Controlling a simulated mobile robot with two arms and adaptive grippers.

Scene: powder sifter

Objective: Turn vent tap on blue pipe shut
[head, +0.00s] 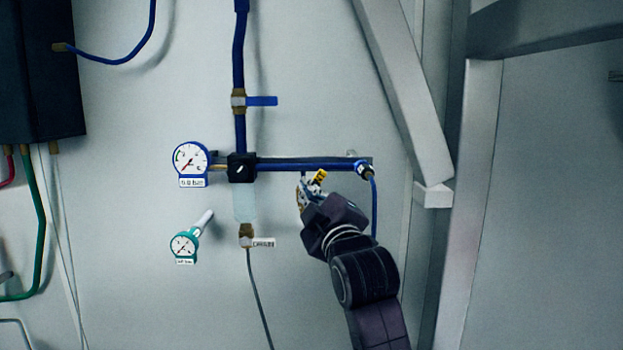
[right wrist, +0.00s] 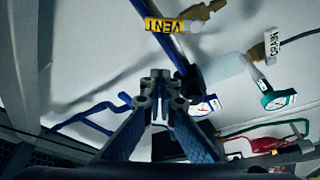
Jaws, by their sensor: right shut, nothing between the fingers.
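The blue pipe (head: 300,164) runs right from a black block on the wall. A brass fitting (right wrist: 208,10) shows beside the tag there. The vent tap's handle is not clearly seen and its position cannot be told. My right gripper (head: 302,187) is just below the pipe, beside the tag. In the right wrist view its fingers (right wrist: 161,86) are together and empty, apart from the tag. My left gripper is not in view.
A brass valve with a blue lever (head: 262,101) sits on the upright pipe. A blue-rimmed gauge (head: 190,159), a teal gauge (head: 184,246) and a drain fitting (head: 247,235) are to the left. A slanted metal beam (head: 405,90) stands at right.

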